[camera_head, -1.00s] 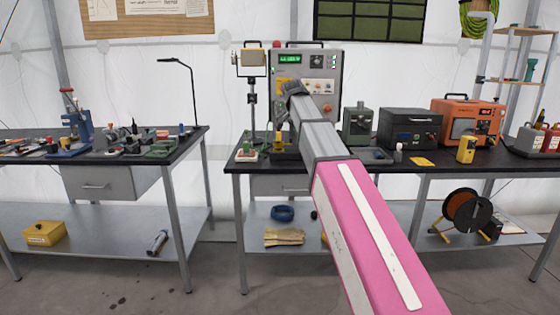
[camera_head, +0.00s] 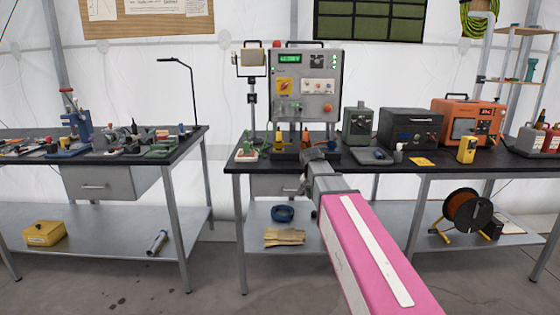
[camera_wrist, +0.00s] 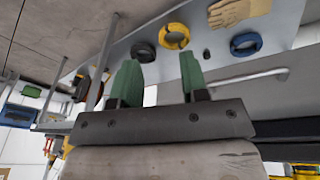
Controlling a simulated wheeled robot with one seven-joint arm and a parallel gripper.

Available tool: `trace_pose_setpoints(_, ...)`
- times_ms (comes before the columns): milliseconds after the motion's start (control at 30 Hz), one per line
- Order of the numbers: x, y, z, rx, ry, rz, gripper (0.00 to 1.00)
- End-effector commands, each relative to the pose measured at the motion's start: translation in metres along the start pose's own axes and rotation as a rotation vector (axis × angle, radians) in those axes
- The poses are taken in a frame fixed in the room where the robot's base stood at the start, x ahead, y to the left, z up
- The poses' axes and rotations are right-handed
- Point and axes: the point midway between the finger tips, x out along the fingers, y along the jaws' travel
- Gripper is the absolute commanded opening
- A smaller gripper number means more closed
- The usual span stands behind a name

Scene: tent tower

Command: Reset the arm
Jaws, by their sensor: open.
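My gripper shows in the wrist view (camera_wrist: 160,82) with its two green fingers apart and nothing between them. In the head view my pink and grey arm reaches forward, and its end (camera_head: 308,172) is in front of the right workbench's front edge, near the drawer. The fingertips are too small to make out clearly there. The right workbench (camera_head: 450,161) has a black top. A grey control panel box (camera_head: 325,72) with a green display stands on it behind my arm.
An orange machine (camera_head: 468,119), a black box (camera_head: 410,127) and a green device (camera_head: 358,125) stand right of the panel. The lower shelf holds a blue ring (camera_head: 282,213), gloves (camera_head: 284,237) and a cable reel (camera_head: 467,212). A left workbench (camera_head: 187,150) stands apart, with a gap between.

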Motion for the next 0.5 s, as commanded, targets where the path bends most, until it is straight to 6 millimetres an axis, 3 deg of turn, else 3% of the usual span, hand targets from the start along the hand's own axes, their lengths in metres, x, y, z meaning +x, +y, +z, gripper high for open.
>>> trace_pose_setpoints(33,0.020,0.010,0.018,-0.029,-0.018,-0.004,0.41)
trace_pose_setpoints(200,0.074,0.033,0.062,-0.130,-0.064,-0.028,0.41)
trace_pose_setpoints(500,0.152,0.074,0.146,-0.295,-0.137,-0.083,0.41)
